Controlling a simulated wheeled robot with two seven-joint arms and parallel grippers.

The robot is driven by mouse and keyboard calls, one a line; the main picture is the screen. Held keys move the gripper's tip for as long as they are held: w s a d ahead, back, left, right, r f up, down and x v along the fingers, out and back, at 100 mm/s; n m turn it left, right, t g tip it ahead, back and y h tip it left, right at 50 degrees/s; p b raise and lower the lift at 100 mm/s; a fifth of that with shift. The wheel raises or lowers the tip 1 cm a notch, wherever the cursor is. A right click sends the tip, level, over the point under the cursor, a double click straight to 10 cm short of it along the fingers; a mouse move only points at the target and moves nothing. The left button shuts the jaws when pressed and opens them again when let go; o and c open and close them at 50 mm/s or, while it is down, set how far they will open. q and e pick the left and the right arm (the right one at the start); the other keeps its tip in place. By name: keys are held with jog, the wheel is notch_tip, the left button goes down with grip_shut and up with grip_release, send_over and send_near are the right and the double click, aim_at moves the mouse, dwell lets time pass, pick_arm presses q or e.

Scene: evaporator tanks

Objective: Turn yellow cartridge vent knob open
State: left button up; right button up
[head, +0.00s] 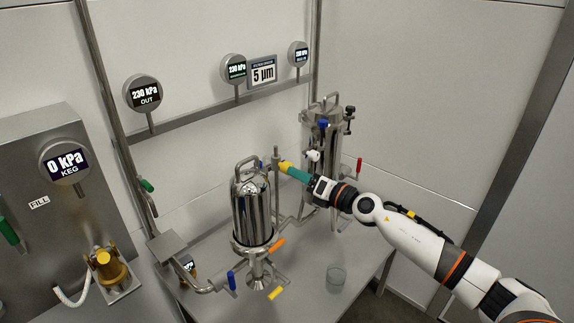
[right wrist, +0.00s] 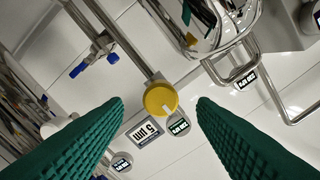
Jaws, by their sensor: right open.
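The yellow cartridge vent knob (head: 284,166) is on a thin upright pipe behind the shiny steel housing. In the right wrist view the knob (right wrist: 158,97) is a round yellow disc with a pale mark toward its lower right. My right gripper (head: 292,171) reaches in from the right at the knob. In the right wrist view its green ridged fingers are open, one on each side of the knob, with visible gaps on both sides in the picture. I cannot tell how far the fingertips are from the knob in depth. My left gripper is not in view.
The polished housing (head: 252,212) stands left of my gripper, with orange (head: 276,245), blue (head: 232,280) and yellow (head: 275,293) handles low down. A second steel housing (head: 322,140) stands behind my gripper. Gauges line the wall rail.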

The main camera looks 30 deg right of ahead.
aim_at(285, 167)
jog(key=x, duration=0.5)
jog(key=shift+w, duration=0.2)
jog(key=shift+a, duration=0.1)
jog(key=shift+c, duration=0.7)
jog(key=c, duration=0.8)
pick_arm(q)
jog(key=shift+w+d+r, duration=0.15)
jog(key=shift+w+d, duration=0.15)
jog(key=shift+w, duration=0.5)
pick_arm(e)
jog(key=shift+c, duration=0.2)
